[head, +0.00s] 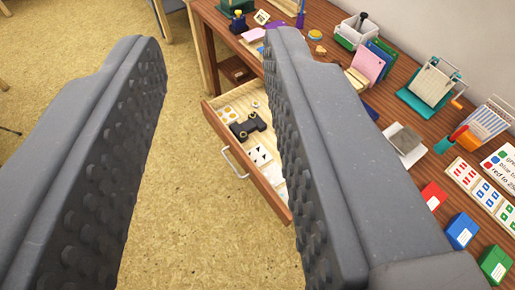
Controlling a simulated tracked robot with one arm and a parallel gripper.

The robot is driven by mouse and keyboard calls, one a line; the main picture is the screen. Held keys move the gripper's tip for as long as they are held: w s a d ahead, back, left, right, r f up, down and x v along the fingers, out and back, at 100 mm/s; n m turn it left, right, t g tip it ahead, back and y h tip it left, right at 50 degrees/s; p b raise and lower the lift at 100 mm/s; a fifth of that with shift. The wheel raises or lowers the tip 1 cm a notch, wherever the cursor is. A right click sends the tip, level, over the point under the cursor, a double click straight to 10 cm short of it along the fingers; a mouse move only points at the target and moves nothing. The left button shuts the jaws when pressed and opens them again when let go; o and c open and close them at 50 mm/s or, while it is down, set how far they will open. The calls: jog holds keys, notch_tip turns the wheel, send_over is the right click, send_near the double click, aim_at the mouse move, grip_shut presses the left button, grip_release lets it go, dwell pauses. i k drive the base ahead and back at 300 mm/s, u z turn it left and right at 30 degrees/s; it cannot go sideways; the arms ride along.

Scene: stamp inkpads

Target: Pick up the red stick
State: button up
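My gripper (215,50) is open and empty, its two dark grey studded fingers filling the left and centre of the view. A small red stick-like piece (458,132) shows at the right, by a green piece and an orange piece on the wooden desk. It is too small to tell for sure that it is the red stick. It lies well to the right of my fingers and apart from them. The right finger hides part of the desk and the drawer.
An open drawer (259,178) holds a black object and white cards. The desk (383,116) carries a white bin (355,33), a teal rack (432,85), and red (433,195), blue (461,231) and green (494,264) boxes. The tan floor (190,215) is clear left of the drawer.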

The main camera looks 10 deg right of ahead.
aim_at(465, 127)
jog(key=k, duration=1.3)
jog(key=z, duration=0.6)
jog(key=i, duration=0.8)
jog(key=z, duration=0.7)
jog(key=i, duration=0.9)
jog(key=u, duration=0.25)
jog(key=k, duration=1)
jog(key=u, duration=0.6)
jog(key=i, duration=1.65)
jog(key=z, duration=0.4)
